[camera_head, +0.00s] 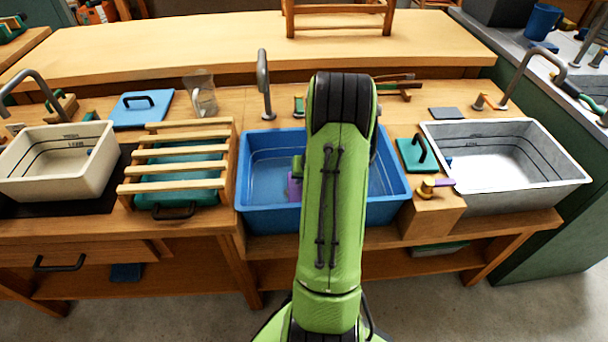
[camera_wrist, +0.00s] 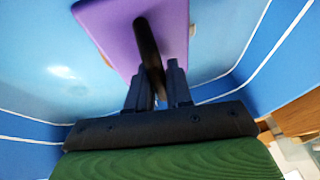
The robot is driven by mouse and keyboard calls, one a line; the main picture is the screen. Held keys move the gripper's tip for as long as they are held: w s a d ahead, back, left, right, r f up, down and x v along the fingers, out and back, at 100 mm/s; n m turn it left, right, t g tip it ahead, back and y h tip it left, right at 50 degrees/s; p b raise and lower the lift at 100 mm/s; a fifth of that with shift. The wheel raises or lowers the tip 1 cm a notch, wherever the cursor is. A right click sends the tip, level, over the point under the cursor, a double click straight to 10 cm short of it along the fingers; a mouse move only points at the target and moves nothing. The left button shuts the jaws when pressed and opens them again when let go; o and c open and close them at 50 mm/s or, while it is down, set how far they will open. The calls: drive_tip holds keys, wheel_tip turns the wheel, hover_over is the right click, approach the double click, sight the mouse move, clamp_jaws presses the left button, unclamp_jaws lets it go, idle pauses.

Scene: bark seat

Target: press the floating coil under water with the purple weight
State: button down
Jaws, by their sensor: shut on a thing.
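The purple weight (camera_wrist: 115,25) shows in the wrist view as a flat plate with a dark bar handle. My gripper (camera_wrist: 158,72) is shut on that handle, and the weight is over or in the blue basin (camera_wrist: 45,65). In the head view the blue basin (camera_head: 262,215) stands in the middle of the bench, with water (camera_head: 265,175) inside. A sliver of the purple weight (camera_head: 294,188) shows left of my green arm, which hides my gripper. A small pale bit beside the plate may be the coil, but I cannot tell. I cannot see whether the weight touches the water.
A slatted wooden rack (camera_head: 180,165) stands left of the basin, with a cream basin (camera_head: 55,165) beyond it. A wooden block (camera_head: 432,210) and a grey basin (camera_head: 500,170) stand to the right. A tap (camera_head: 263,85) rises behind the blue basin.

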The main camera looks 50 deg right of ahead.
drive_tip(key=shift+f, duration=0.35)
drive_tip(key=shift+c, duration=2.4)
unclamp_jaws()
wheel_tip(320, 180, up, 17)
drive_tip(key=p, duration=1.2)
